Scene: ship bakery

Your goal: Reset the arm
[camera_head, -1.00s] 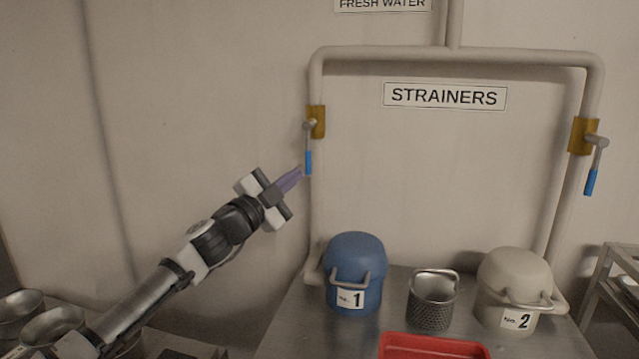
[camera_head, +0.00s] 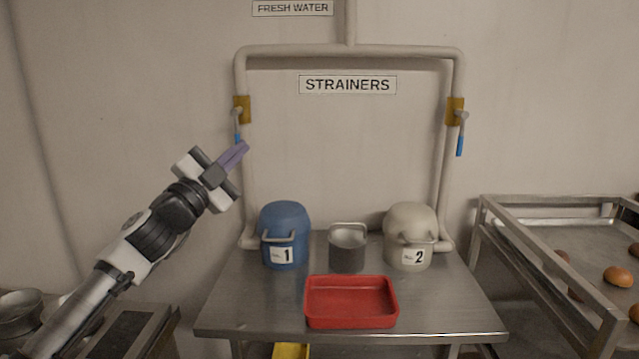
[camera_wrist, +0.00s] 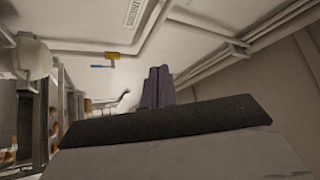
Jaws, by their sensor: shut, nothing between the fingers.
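My gripper (camera_head: 240,151) is raised at the left of the head view, its purple fingers together and empty. It points up and right, in front of the wall, and its tips overlap the left pipe's blue valve handle (camera_head: 237,138) in the picture. I cannot tell how far apart they are in depth. In the wrist view the fingers (camera_wrist: 157,85) are side by side with nothing between them. That view is tilted and shows pipes and a blue-handled valve (camera_wrist: 104,66).
A steel table (camera_head: 440,312) holds blue pot 1 (camera_head: 285,235), a steel strainer basket (camera_head: 347,252), cream pot 2 (camera_head: 409,236) and a red tray (camera_head: 350,322). A rack (camera_head: 560,335) with buns stands right. Pans (camera_head: 20,312) sit at lower left.

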